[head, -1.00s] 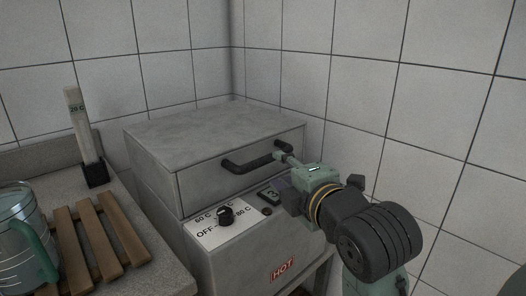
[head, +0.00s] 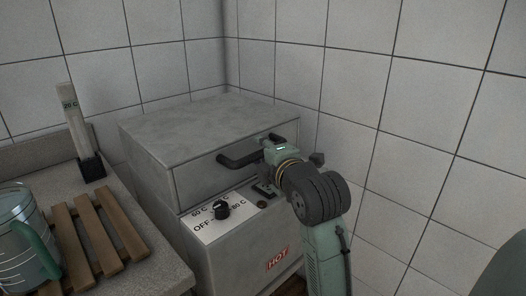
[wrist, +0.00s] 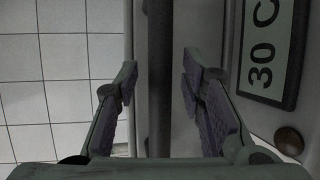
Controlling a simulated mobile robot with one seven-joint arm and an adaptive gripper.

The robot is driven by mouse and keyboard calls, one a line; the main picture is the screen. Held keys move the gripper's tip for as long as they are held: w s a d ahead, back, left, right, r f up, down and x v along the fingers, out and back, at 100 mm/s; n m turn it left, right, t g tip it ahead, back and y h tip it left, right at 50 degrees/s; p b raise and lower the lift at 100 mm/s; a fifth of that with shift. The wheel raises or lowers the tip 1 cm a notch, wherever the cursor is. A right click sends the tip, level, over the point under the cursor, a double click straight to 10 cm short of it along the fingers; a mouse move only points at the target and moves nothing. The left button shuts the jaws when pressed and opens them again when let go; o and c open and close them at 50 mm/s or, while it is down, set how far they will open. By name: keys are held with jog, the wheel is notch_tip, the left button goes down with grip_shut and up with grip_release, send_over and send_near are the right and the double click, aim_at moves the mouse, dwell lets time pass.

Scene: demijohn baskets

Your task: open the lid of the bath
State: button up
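The bath is a grey metal box with a flat lid (head: 205,127), which lies shut on its body (head: 240,245). A dark bar handle (head: 238,160) runs across the front of the lid. My gripper (head: 268,150) is at the right end of this handle, and its fingertips are largely hidden in the head view. In the wrist view, my gripper (wrist: 158,72) is open, with one finger on each side of the dark handle bar (wrist: 160,110). Gaps show between the bar and both fingers.
A control panel with a black knob (head: 221,209) and a display (wrist: 268,45) reading 30 C sits below the handle. A wooden rack (head: 95,235), a glass vessel (head: 22,250) and an upright thermometer (head: 72,115) stand on the left counter. Tiled walls close the corner.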

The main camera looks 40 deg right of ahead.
jog(key=shift+c, duration=0.2)
grip_shut()
dwell(0.6)
